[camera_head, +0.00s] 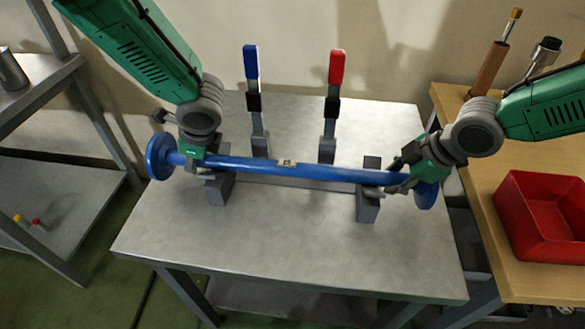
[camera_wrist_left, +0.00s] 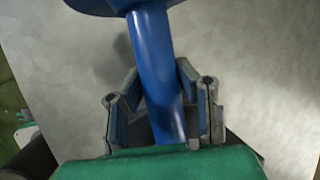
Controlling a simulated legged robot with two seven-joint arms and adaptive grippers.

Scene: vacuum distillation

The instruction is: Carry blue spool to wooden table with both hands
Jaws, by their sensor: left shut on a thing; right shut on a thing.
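The blue spool (camera_head: 300,168) is a long blue pipe with a round flange at each end. It lies across the two grey support blocks on the metal table (camera_head: 270,240); I cannot tell whether it touches them. My left gripper (camera_head: 188,162) is shut on the pipe near its left flange, and the left wrist view shows the blue pipe (camera_wrist_left: 155,70) between the fingers. My right gripper (camera_head: 398,182) is shut on the pipe near its right flange, which is partly hidden. The wooden table (camera_head: 478,185) stands at the right.
A red bin (camera_head: 542,215) sits on the wooden table, with tools (camera_head: 490,68) standing at its back. Blue-handled (camera_head: 252,85) and red-handled (camera_head: 334,90) levers rise behind the spool. A grey shelf (camera_head: 60,190) is at the left. The metal table's front is clear.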

